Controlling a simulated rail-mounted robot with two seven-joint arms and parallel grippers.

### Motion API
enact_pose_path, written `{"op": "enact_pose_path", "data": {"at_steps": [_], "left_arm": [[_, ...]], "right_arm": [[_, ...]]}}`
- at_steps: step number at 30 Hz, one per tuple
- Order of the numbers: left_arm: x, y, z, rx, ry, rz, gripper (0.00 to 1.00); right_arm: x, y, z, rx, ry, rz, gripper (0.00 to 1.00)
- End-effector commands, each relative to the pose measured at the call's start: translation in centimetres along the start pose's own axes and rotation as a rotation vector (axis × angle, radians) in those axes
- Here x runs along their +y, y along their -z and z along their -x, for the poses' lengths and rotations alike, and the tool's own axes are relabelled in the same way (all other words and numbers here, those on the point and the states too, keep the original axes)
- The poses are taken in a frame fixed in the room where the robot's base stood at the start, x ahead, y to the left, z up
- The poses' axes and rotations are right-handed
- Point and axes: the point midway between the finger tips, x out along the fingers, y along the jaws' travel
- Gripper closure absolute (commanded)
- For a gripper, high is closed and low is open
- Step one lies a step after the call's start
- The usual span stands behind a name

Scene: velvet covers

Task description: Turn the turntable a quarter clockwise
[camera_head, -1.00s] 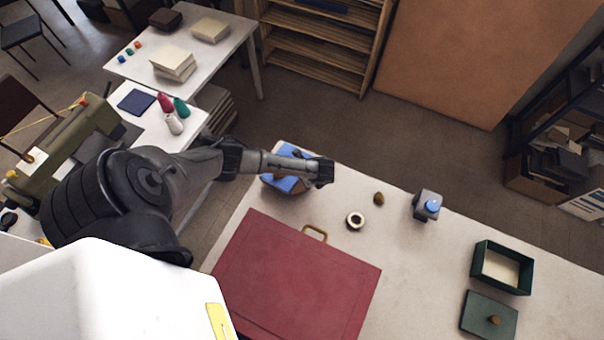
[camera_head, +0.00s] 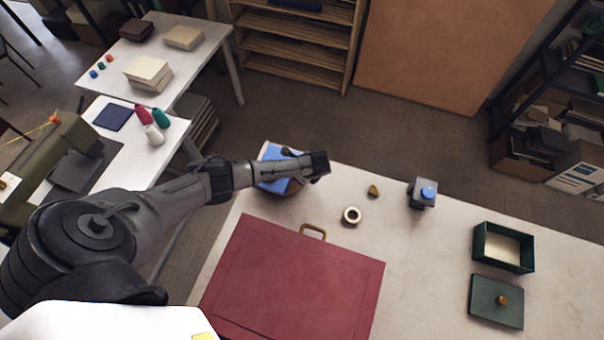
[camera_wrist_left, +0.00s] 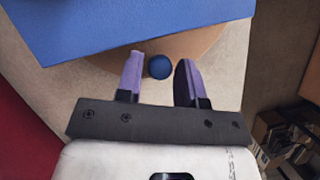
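The turntable is a round wooden disc (camera_wrist_left: 205,42) on the table, partly covered by a blue slab (camera_wrist_left: 120,22). In the head view the blue slab (camera_head: 273,182) sits at the table's far left corner, partly behind my left arm. A small dark blue knob (camera_wrist_left: 159,66) is at the disc's near edge in the left wrist view. My left gripper (camera_wrist_left: 160,62) is open, with its two purple fingers either side of the knob and a gap on each side. In the head view its fingers cannot be made out. My right gripper is not in view.
A red case (camera_head: 295,285) with a brass handle lies nearest on the table (camera_head: 420,265).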

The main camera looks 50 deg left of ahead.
Motion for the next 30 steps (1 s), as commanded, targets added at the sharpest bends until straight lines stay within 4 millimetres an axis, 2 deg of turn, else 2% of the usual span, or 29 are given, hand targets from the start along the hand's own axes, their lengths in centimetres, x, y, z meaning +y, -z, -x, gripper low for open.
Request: {"op": "enact_pose_path", "data": {"at_steps": [5, 8, 21, 30], "left_arm": [[-0.1, 0.0, 0.7, 0.002, 0.002, 0.001, 0.65], [-0.1, 0.0, 1.9, 0.003, 0.003, 0.001, 0.65], [-0.1, 0.0, 10.2, 0.001, 0.004, 0.0, 0.65], [-0.1, 0.0, 13.3, 0.001, 0.001, 0.0, 0.65]], "right_arm": [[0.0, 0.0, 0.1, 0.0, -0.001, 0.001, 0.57], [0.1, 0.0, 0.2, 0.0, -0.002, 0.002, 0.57], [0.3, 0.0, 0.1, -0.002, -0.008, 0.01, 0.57], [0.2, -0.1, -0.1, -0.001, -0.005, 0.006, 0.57]]}}
